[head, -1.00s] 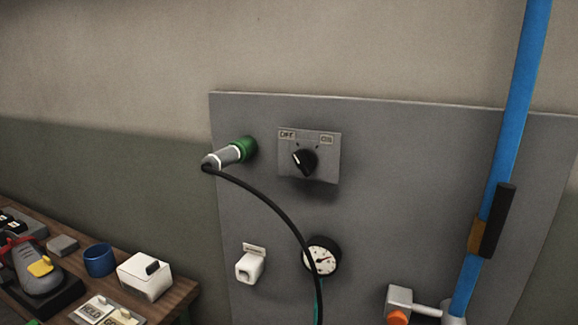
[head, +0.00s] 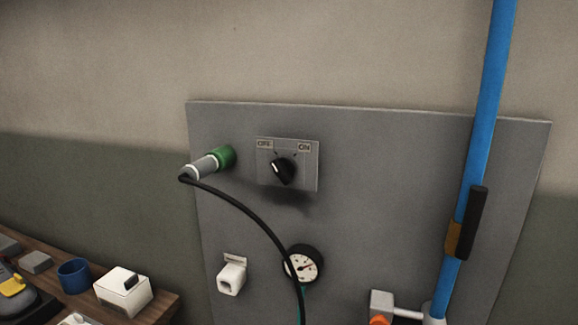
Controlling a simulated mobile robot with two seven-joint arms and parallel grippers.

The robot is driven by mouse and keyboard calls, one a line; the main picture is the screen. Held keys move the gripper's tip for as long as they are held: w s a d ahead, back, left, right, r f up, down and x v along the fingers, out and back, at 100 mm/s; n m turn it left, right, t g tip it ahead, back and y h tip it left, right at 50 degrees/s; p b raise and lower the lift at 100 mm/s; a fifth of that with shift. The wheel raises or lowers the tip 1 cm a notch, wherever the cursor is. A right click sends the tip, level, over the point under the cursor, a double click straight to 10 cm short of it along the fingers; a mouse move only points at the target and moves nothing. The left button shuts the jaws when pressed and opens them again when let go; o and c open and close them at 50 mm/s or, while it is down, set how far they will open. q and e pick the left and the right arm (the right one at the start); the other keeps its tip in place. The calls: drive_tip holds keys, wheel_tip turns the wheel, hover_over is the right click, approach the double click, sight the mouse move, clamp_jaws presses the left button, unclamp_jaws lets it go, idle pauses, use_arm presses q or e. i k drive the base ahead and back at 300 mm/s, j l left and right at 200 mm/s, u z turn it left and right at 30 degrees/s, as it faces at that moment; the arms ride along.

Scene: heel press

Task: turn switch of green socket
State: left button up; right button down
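The green socket (head: 226,156) is on the grey wall panel, near its upper left. A grey plug (head: 203,167) with a white ring sits in it, and a black cable (head: 248,217) hangs from the plug. Right of the socket is a grey switch plate (head: 305,177) with an OFF label (head: 265,144) at upper left and an ON label (head: 304,147) at upper right. Its black rotary knob (head: 283,171) has a white mark that points up and left, toward OFF. Neither gripper is in view.
The grey panel (head: 400,185) has a gauge (head: 303,264) and a white fitting (head: 231,278) below the switch. A blue pipe (head: 483,130) with a black-handled lever (head: 470,222) runs at right. A wooden bench (head: 160,306) at lower left holds a blue cup (head: 74,276) and white box (head: 123,291). The space before the switch is clear.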

sight(284, 169)
drive_tip(key=j+u, duration=0.6)
drive_tip(key=k+j+z, duration=0.15)
drive_tip(key=j, duration=0.25)
drive_tip(key=j+z, duration=0.15)
drive_tip(key=j, duration=0.3)
